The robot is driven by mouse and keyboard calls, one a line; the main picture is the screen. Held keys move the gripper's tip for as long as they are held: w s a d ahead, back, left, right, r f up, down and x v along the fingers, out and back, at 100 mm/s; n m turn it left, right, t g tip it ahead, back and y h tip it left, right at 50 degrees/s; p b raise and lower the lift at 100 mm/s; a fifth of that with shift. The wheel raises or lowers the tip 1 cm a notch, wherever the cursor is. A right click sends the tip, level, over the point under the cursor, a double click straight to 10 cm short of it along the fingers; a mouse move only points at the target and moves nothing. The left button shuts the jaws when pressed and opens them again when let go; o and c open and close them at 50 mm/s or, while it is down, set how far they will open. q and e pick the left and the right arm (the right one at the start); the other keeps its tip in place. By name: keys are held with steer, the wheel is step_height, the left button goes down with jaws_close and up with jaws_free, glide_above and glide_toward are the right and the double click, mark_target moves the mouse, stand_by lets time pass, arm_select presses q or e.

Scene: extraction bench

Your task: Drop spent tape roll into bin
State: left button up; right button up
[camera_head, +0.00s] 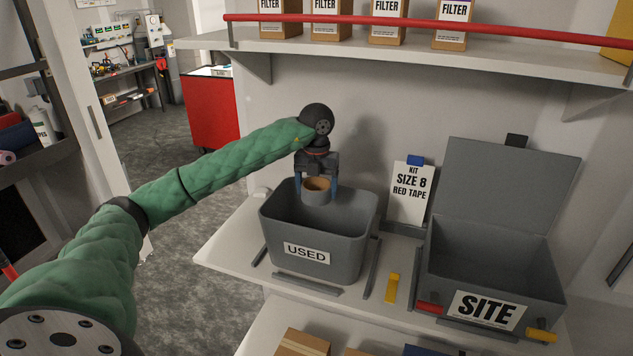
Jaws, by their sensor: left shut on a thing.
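The tape roll (316,196) is a short grey ring with a tan core. My left gripper (318,187) points down and is shut on it, with a dark blue finger on each side. The roll hangs over the opening of the grey bin labelled USED (278,246), near its back rim. I cannot tell exactly how far it is above the rim. The bin stands upright on the bench, and the part of its inside that shows looks empty. My right gripper is not in view.
An open grey SITE box (440,287) with a raised lid stands right of the bin. A card reading "SIZE 8 RED TAPE" (409,194) stands between them. A shelf with a red rail (430,27) and FILTER boxes runs above. A yellow piece (392,288) lies on the bench.

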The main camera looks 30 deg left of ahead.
arm_select(q)
steer(key=shift+s+f, duration=0.1)
steer(key=shift+f, duration=1)
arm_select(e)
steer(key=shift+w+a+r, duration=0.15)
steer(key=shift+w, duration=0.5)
arm_select(q)
steer(key=o, duration=1)
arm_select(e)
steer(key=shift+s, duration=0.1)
arm_select(q)
step_height(320, 180, up, 8)
steer(key=b, duration=0.3)
steer(key=shift+b, duration=0.4)
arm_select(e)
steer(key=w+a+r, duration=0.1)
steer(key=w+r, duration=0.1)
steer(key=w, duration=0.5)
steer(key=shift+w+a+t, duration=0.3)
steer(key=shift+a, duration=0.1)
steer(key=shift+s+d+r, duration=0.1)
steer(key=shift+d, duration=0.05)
